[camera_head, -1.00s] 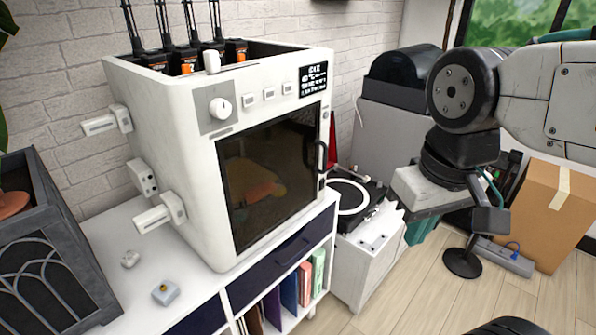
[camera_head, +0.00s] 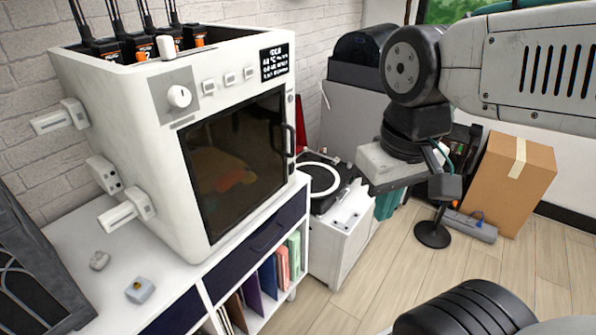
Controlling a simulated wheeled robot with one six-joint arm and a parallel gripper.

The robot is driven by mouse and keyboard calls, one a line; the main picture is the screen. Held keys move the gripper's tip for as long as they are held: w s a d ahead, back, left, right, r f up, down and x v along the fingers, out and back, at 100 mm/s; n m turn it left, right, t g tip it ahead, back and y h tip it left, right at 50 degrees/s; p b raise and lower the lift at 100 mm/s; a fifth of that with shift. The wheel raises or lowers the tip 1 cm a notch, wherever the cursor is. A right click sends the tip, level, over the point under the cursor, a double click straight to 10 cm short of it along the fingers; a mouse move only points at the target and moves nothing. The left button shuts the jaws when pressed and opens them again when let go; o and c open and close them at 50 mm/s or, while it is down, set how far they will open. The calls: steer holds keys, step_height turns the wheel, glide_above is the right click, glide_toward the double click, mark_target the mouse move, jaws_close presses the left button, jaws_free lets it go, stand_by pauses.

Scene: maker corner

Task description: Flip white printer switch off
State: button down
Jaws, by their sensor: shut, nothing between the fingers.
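The white printer (camera_head: 120,120) stands on a white shelf unit at the left, with a dark glass door (camera_head: 235,160) in front. A round white knob (camera_head: 179,97) and several small buttons (camera_head: 222,82) sit above the door, with a black display (camera_head: 273,62) beside them. A small white upright piece (camera_head: 166,47) stands at the top edge. White fittings (camera_head: 128,208) stick out from its left side. I cannot tell which of these is the switch, or its position. My gripper (camera_head: 374,182) is shut and empty, to the right of the printer and apart from it.
The shelf unit (camera_head: 262,245) holds folders below. A turntable (camera_head: 322,180) sits right of the printer, near my gripper. A cardboard box (camera_head: 512,170) stands on the floor at the right. A small grey block (camera_head: 139,290) lies on the unit's top. Open floor lies at front right.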

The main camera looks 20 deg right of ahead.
steer(key=w+a+f+m+g+y, duration=0.2)
steer(key=w+f+m+y, duration=0.9)
steer(key=f+m+y, duration=0.6)
steer(key=w+d+f+m+t+h, duration=0.3)
steer(key=w+d+m+t, duration=0.3)
steer(key=m, duration=0.9)
steer(key=w+d+f+m+t+h, duration=0.3)
steer(key=w+d+m+t, duration=0.4)
steer(key=m, duration=0.8)
steer(key=w+t+h, duration=0.1)
steer(key=w+t, duration=0.1)
steer(key=t, duration=0.2)
steer(key=shift+w+d+m+t, duration=0.25)
steer(key=shift+w+m+t, duration=0.05)
steer(key=shift+w+t, duration=0.1)
steer(key=shift+f, duration=0.1)
